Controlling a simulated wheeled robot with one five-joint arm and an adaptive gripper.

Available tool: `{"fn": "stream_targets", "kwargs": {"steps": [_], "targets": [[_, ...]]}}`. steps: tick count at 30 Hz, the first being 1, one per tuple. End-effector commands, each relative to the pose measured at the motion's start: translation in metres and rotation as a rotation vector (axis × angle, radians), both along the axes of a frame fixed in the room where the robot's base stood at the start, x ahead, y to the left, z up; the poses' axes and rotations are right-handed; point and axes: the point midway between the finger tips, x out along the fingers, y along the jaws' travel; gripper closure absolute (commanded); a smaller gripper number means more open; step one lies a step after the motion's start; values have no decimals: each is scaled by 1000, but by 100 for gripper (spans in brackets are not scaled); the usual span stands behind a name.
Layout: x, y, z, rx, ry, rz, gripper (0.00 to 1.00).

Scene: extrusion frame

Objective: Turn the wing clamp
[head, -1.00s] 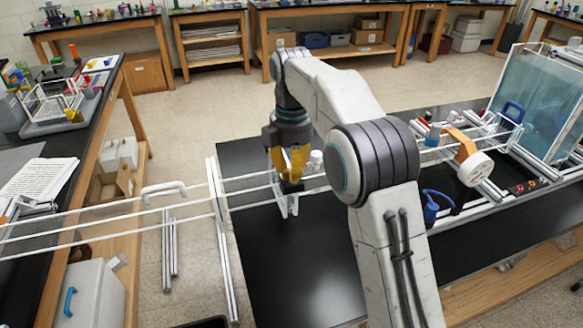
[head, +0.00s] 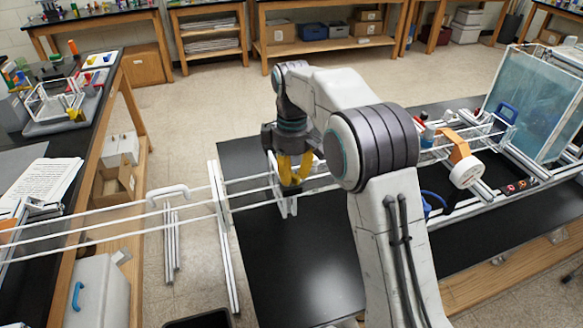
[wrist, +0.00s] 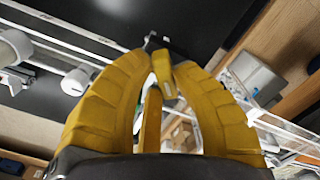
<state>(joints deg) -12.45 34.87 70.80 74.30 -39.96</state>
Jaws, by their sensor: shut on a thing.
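My gripper (head: 292,183) has yellow fingers and points down over the white extrusion frame (head: 222,203). It is at a white upright bracket (head: 285,206) on the rails, above the black bench. In the wrist view the fingertips of my gripper (wrist: 164,50) come together around a small dark part (wrist: 152,40), which I take to be the wing clamp. The fingers hide most of it, so its angle cannot be told. In the head view the clamp is too small and covered to make out.
Long white rails (head: 110,212) cross the gap to the left bench. A white curved handle (head: 167,193) sits on them. An orange bracket with a white round part (head: 467,172) and a clear tank (head: 535,100) stand at the right. The black bench front (head: 300,270) is clear.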

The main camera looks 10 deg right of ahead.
Motion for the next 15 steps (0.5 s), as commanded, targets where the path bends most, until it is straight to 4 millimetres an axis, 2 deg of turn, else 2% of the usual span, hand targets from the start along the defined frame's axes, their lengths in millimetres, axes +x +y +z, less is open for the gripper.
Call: {"fn": "stream_targets", "kwargs": {"steps": [6, 15], "targets": [[-1, -1, -1, -1, 5, -131, 100], [-2, -1, -2, -1, 5, -227, 100]]}}
